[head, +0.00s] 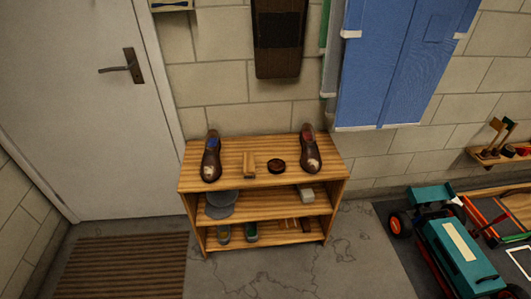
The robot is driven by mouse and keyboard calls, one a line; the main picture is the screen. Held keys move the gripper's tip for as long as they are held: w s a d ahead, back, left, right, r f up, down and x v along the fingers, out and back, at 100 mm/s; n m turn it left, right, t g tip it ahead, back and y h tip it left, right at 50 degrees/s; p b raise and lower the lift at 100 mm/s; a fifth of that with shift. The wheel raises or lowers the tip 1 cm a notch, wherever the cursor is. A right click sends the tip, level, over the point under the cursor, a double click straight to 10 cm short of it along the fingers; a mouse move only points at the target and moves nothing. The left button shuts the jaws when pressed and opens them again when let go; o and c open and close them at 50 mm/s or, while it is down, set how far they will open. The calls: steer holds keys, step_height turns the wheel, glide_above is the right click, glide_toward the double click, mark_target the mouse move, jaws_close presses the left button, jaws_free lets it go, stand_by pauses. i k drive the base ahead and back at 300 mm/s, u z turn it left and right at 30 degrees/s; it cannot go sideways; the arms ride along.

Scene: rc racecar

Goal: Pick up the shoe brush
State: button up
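A light-brown wooden block that looks like the shoe brush (249,164) lies on top of a small wooden shelf unit (227,148) in the head view. Its long side points from the wall towards the front edge. A dark shoe (211,158) stands to its left. A round dark tin (276,165) with a reddish middle lies just to its right. A second dark shoe (310,152) stands at the right end of the top. My gripper is not in view.
The lower shelves hold a grey cap (221,202), a pale block (306,195) and small shoes (224,234). A closed door (85,105) stands left, with a striped mat (122,266) before it. A teal toy car (457,250) is right. Floor before the unit is clear.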

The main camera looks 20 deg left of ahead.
mark_target(248, 158)
steer(key=u, duration=0.35)
steer(key=i, duration=0.85)
steer(key=u, duration=0.6)
